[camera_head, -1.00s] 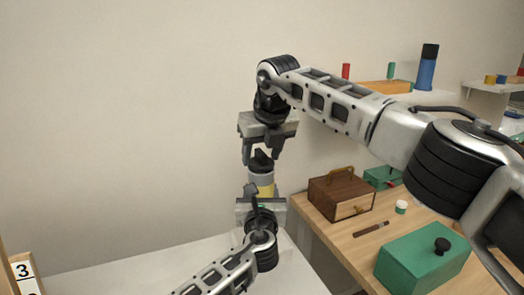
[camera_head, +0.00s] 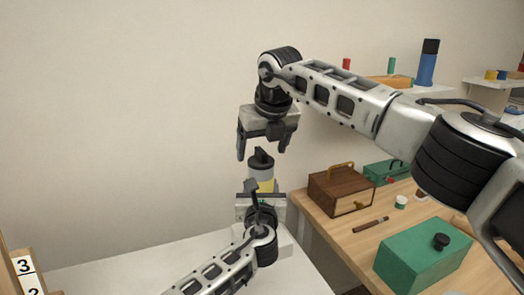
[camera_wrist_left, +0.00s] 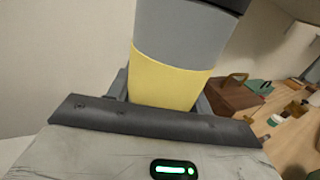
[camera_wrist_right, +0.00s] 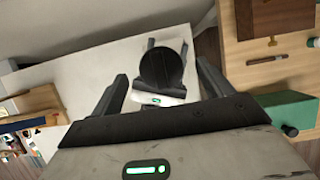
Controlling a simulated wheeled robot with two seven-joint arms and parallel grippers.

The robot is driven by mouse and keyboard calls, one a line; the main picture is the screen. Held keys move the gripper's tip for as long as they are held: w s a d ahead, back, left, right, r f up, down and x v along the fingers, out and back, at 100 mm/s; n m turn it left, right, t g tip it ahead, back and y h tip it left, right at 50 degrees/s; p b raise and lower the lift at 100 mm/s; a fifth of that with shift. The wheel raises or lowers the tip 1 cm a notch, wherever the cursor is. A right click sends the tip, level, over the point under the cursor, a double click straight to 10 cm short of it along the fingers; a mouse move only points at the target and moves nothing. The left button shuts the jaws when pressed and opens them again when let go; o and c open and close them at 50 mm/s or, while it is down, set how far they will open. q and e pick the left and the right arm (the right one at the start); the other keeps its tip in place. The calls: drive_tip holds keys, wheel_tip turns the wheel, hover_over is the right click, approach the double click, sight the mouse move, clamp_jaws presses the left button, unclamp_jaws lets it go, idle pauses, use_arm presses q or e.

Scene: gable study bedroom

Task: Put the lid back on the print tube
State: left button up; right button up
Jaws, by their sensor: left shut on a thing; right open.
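The print tube (camera_head: 262,174) is grey with a yellow band and stands roughly upright in my left gripper (camera_head: 261,197). The left wrist view shows the tube (camera_wrist_left: 178,72) between the left fingers. The black lid (camera_head: 261,159), with a raised ridge, sits on the tube's top end; its dark edge (camera_wrist_left: 225,4) is partly cut off in the left wrist view. I cannot tell whether it is fully seated. My right gripper (camera_head: 261,150) is open and empty just above the lid, pointing down. In the right wrist view the round lid (camera_wrist_right: 162,68) lies between the spread fingers.
A white table (camera_head: 150,262) is below. The wooden desk (camera_head: 338,243) at right holds a brown box (camera_head: 338,192), a green box with a black knob (camera_head: 420,255), and small items. A blue tube with a black cap (camera_head: 428,65) stands on the back shelf.

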use_arm(q)
drive_tip(key=shift+f, duration=0.2)
use_arm(e)
drive_tip(key=v, duration=1)
drive_tip(key=shift+s+r, duration=0.15)
drive_tip(key=shift+r, duration=0.1)
use_arm(q)
drive_tip(key=o, duration=1.5)
drive_tip(key=shift+r, duration=0.1)
drive_tip(key=s, duration=1.6)
use_arm(e)
drive_tip(key=shift+f, duration=0.3)
